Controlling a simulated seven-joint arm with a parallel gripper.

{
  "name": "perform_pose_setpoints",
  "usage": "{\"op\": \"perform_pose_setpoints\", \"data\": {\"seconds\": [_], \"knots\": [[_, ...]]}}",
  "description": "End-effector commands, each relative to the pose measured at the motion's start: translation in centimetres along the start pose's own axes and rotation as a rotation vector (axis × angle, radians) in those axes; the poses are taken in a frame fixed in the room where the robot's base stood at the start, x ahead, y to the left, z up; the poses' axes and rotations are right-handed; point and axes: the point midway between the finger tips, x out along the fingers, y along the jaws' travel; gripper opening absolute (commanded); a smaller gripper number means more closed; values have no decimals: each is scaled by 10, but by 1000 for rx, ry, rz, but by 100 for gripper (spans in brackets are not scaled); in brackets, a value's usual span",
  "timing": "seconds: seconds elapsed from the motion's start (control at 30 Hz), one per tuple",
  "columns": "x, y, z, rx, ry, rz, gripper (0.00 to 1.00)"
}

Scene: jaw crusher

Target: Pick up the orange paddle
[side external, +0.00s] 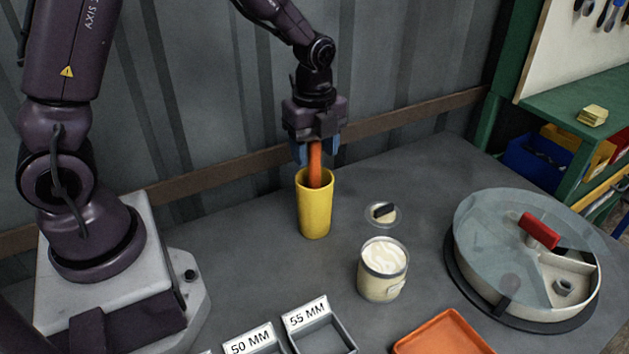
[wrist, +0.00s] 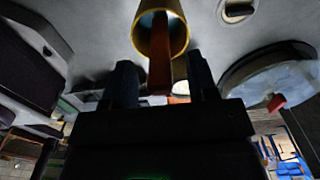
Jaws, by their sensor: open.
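The orange paddle (side external: 315,166) stands upright in a tall yellow cup (side external: 315,212), with its upper part sticking out above the rim. My gripper (side external: 316,155) points down over the cup, with its blue fingers on either side of the paddle's top. In the wrist view, the paddle (wrist: 159,70) shows between the two dark fingers of my gripper (wrist: 160,82), with gaps beside it. The yellow cup (wrist: 160,35) is beyond the fingertips. The paddle's lower end is hidden inside the cup.
A jar of pale cream (side external: 382,270) and a small lid (side external: 382,214) are right of the cup. A round container with a clear lid and red handle (side external: 540,230) stands farther right. An orange tray (side external: 443,335) and labelled bins (side external: 320,330) are in front. A grey wall is behind.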

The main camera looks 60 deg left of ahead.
Motion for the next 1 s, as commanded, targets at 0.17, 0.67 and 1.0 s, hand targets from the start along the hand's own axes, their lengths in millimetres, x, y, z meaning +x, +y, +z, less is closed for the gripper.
{"op": "perform_pose_setpoints", "data": {"seconds": [0.17, 0.67, 1.0], "knots": [[0, 0, 0, 0, 0, 0, 23], [-14, -1, 0, -1, 0, -5, 0], [-79, 0, 0, -1, 0, -4, 0]]}}
